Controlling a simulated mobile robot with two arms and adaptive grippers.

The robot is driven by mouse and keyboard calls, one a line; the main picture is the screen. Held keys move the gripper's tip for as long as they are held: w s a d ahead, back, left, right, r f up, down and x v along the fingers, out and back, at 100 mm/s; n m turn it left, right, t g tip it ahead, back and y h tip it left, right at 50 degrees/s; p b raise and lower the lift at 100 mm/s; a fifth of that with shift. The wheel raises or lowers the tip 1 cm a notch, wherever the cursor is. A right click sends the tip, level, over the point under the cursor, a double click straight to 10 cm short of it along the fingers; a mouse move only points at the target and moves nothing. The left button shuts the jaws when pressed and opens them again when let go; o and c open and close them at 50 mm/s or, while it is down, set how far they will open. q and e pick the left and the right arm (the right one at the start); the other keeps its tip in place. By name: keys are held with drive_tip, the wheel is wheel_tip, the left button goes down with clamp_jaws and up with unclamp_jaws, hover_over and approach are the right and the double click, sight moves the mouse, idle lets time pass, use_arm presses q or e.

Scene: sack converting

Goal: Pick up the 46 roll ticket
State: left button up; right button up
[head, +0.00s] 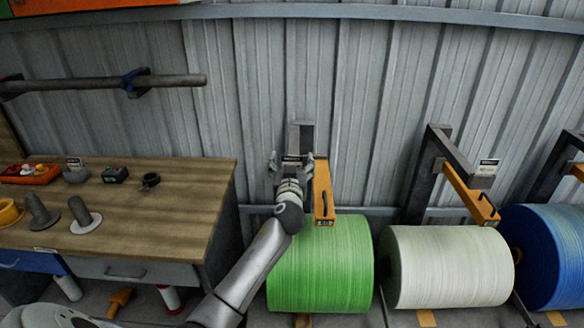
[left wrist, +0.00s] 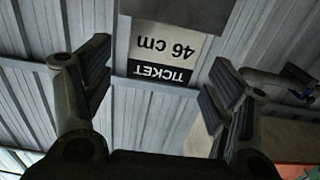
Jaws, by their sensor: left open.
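The 46 cm roll ticket (left wrist: 165,52) is a pale card with a black band reading "TICKET", upside down in the left wrist view. In the head view the ticket (head: 293,159) is a small card in front of a grey post above the green roll (head: 322,265). My left gripper (head: 291,168) is open at the ticket, with one finger on each side. In the left wrist view the left gripper (left wrist: 158,80) shows gaps between both fingers and the card. My right gripper is not in view.
A yellow arm (head: 323,190) with a dark handle is close right of my gripper. A white roll (head: 450,265) and a blue roll (head: 552,250) stand further right. A wooden workbench (head: 190,185) with several small items is at left. The corrugated wall is close behind.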

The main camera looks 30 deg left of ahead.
use_arm(q)
drive_tip(key=shift+x, duration=1)
drive_tip(key=c, duration=0.8)
